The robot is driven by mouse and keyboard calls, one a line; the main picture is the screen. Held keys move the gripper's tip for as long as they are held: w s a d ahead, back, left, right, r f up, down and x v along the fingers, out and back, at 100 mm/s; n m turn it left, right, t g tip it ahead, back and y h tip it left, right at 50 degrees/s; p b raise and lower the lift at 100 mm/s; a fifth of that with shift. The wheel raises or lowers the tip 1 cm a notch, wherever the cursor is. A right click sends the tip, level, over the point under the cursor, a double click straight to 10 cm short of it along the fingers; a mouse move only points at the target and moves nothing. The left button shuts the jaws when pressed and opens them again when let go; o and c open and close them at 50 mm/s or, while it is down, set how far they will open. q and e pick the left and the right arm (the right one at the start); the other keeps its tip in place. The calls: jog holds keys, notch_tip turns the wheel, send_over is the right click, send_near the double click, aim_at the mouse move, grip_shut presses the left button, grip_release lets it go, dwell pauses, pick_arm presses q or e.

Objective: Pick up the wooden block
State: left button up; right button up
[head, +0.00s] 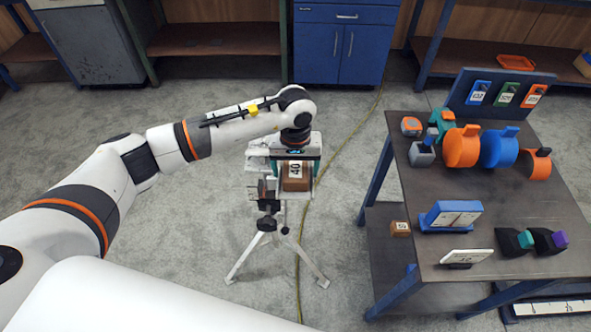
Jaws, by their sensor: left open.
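A brown wooden block (296,184) with a white label reading 40 shows at the top of a tripod stand (266,240) in the middle of the head view. My left gripper (295,166) is open and points down right over this block, its fingers close to the block's sides. I cannot tell whether the fingers touch it. The gripper body hides the block's far part. A second, smaller brown block (400,228) with a white label sits on the lower shelf of the table at right. My right gripper is not in view.
A dark table (480,200) at right holds orange and blue round pieces (499,147), a blue holder (450,216) and several small tools. A blue cabinet (343,45) and benches stand at the back. A yellow-green cable (345,145) crosses the otherwise open floor.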

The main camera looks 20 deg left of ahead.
pick_arm(q)
jog(key=c, duration=1.1)
